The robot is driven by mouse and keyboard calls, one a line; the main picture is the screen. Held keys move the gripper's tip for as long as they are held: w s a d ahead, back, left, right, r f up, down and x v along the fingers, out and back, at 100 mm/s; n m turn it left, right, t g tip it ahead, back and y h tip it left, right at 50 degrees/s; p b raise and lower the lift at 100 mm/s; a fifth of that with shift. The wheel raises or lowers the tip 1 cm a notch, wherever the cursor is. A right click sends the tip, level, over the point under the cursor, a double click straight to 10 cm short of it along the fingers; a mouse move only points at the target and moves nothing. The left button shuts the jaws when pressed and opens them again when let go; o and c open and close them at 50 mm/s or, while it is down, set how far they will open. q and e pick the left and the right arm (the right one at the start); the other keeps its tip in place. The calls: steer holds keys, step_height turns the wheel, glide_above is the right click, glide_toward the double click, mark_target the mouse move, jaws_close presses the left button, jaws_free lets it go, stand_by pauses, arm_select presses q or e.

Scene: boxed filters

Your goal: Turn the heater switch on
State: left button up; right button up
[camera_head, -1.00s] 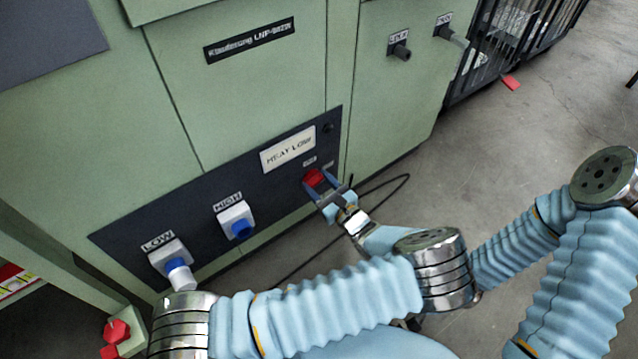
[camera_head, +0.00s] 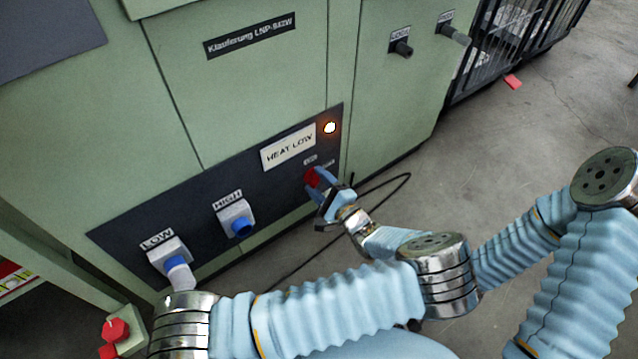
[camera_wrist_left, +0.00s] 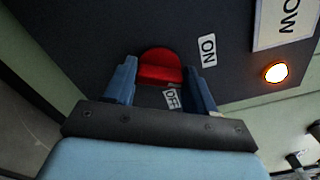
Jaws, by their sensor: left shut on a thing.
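The heater switch is a red knob (camera_head: 312,178) on the dark panel (camera_head: 270,195), under the "HEAT LOW" label (camera_head: 288,148). It also shows in the left wrist view (camera_wrist_left: 160,67), with an "ON" label (camera_wrist_left: 208,50) and an "OFF" label (camera_wrist_left: 172,98) beside it. My left gripper (camera_head: 322,188) is shut on the red knob, one blue finger on each side; the fingers also show in the left wrist view (camera_wrist_left: 160,82). An indicator lamp (camera_head: 330,128) above the knob glows orange; it is lit in the left wrist view (camera_wrist_left: 275,72) too. My right gripper is out of view.
Two blue-and-white sockets, "HIGH" (camera_head: 236,219) and "LOW" (camera_head: 170,256), sit left on the panel. A black cable (camera_head: 385,182) lies on the floor. Open floor (camera_head: 540,120) is at right.

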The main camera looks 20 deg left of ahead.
arm_select(q)
steer(key=n, duration=0.3)
steer(key=n+b, duration=0.1)
steer(key=n, duration=0.1)
steer(key=shift+d+f+n, duration=0.1)
steer(key=shift+f+n, duration=0.1)
steer(key=shift+n, duration=0.2)
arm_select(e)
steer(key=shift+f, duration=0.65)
arm_select(q)
steer(key=o, duration=1)
steer(key=shift+o, duration=0.2)
steer(key=shift+s, duration=0.1)
